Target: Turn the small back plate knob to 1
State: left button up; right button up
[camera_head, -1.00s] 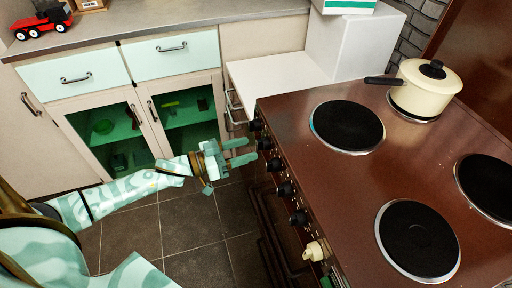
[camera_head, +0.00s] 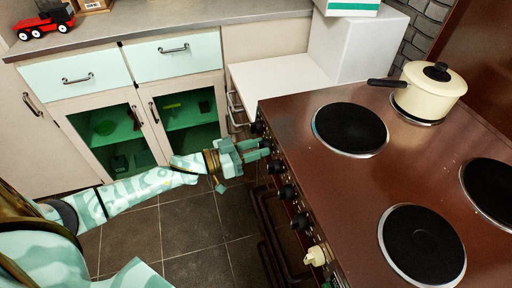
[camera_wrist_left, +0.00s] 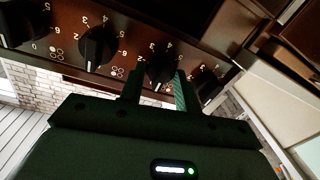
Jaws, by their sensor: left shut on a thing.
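A row of black knobs runs along the brown stove's (camera_head: 300,130) control panel. My left gripper (camera_head: 266,149) is at the panel, with its fingers on either side of one knob near the far end. In the left wrist view the gripper (camera_wrist_left: 157,88) is shut on this black knob (camera_wrist_left: 160,69), with printed numbers around it. The fingers cover part of its dial, and I cannot read its setting or tell for certain which plate it serves. Neighbouring knobs show in the wrist view on the left (camera_wrist_left: 97,46) and right (camera_wrist_left: 208,87). My right gripper is not in view.
A cream knob-like piece (camera_head: 317,256) sticks out at the panel's near end. Mint cabinets (camera_head: 75,76) stand behind my arm.

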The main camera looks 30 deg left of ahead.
pick_arm(q)
jog(key=shift+m, duration=0.3)
jog(key=m+p, duration=0.1)
jog(key=m, duration=0.2)
jog(key=shift+m, duration=0.4)
jog(key=m, duration=0.4)
jog(key=shift+f+h, duration=0.1)
jog(key=shift+h, duration=0.3)
jog(key=shift+m, duration=0.3)
jog(key=o, duration=1)
